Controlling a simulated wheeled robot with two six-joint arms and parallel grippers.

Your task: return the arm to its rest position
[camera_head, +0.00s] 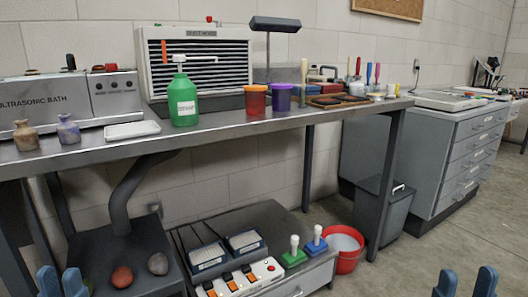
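My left gripper (61,283) shows at the bottom left edge, only its two blue fingertips in view. A narrow gap shows between them, with nothing seen in it. My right gripper (466,284) shows at the bottom right edge, its blue fingertips clearly apart and empty, over the floor. Both arms behind the fingertips are out of view. Both grippers are low in the picture, below the level of the workbench top (225,128), and neither is seen touching anything.
A green bottle (183,100), an orange cup (255,100) and a purple cup (281,97) stand on the bench. Below are a low cabinet (318,272) with a switch strip, a red bucket (344,255) and a grey bin (383,215). Floor (440,245) at right is clear.

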